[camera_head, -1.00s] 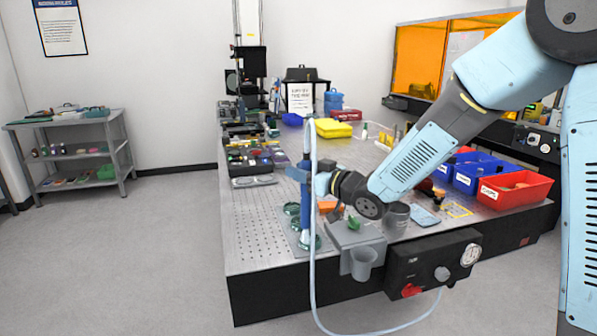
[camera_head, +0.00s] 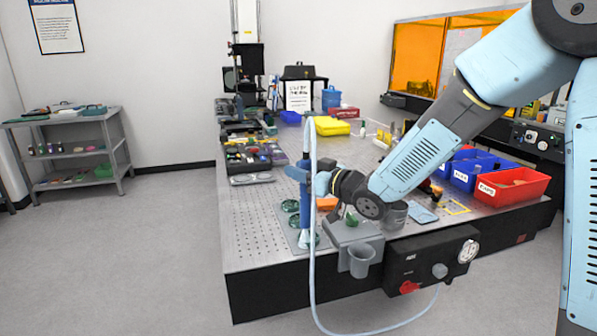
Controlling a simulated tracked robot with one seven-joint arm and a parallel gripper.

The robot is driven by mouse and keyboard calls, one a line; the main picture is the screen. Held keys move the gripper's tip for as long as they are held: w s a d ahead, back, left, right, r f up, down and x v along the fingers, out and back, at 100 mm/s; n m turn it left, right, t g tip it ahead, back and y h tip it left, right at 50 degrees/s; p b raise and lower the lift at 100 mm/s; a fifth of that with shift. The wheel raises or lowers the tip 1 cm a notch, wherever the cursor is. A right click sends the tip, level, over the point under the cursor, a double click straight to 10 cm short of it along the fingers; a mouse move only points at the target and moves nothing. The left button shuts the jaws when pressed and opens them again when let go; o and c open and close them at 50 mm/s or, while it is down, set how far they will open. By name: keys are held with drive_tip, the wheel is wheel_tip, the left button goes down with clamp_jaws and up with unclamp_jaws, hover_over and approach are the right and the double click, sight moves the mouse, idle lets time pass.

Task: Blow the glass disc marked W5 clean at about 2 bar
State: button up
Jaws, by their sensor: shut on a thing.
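My gripper (camera_head: 303,175) is shut on a blue air wand (camera_head: 305,200), held upright over the near left part of the table. A pale hose (camera_head: 312,270) loops from the wand's top down to the regulator box. Several glass discs with green rims (camera_head: 290,206) lie on a grey plate (camera_head: 283,213) beneath and beside the wand. The wand's pale lower end is over or close to the nearest disc; I cannot tell whether they touch. The disc markings are too small to read, so I cannot tell which is W5.
The black regulator box (camera_head: 420,262) on the table's front edge carries a red knob (camera_head: 409,287) and a round gauge (camera_head: 468,251), its reading unclear. A grey holder cup (camera_head: 361,260) is beside it. Red (camera_head: 512,187) and blue bins stand right.

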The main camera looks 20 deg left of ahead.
drive_tip(key=shift+w+d, duration=0.2)
drive_tip(key=shift+w, duration=0.65)
idle(0.8)
wheel_tip(320, 180, up, 7)
idle(0.8)
idle(0.8)
